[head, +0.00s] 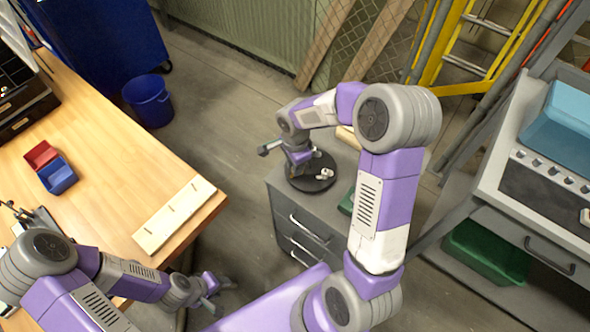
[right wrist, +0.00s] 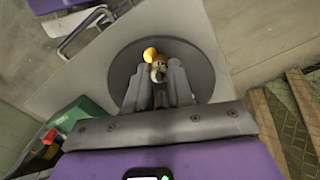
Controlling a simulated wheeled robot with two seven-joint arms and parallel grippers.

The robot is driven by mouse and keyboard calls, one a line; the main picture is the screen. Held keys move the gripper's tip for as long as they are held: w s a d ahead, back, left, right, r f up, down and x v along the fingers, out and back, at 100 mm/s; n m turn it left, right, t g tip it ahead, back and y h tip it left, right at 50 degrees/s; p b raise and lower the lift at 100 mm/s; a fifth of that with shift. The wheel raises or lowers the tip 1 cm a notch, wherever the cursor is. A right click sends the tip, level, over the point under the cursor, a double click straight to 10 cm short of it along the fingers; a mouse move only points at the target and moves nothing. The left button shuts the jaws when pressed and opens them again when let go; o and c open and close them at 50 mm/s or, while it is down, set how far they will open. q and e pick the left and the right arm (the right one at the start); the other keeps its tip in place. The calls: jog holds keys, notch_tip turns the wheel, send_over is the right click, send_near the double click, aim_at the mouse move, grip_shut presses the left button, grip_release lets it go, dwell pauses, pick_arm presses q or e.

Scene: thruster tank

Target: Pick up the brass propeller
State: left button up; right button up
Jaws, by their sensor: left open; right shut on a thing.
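The brass propeller (right wrist: 150,53) shows in the right wrist view as a small yellow, shiny piece with a paler rounded part beside it, at the tips of my right gripper (right wrist: 158,80). That gripper is shut on it, over a dark round disc (right wrist: 203,62) on a grey cabinet top. The fingers hide part of it, and I cannot tell whether it touches the disc. In the head view my right gripper (head: 300,158) points down at the disc (head: 312,184), and a small pale piece shows on the disc's right. My left gripper (head: 212,284) is open and empty, low beside the wooden table.
The grey drawer cabinet (head: 299,222) stands right of the wooden table (head: 110,150). The table holds red and blue bins (head: 57,175) and a pale board (head: 174,214). A workbench with a blue tray (head: 562,122) is at right. Bare floor lies between table and cabinet.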

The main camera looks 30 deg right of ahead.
grip_shut()
notch_tip(320, 180, up, 10)
jog(key=p, duration=0.3)
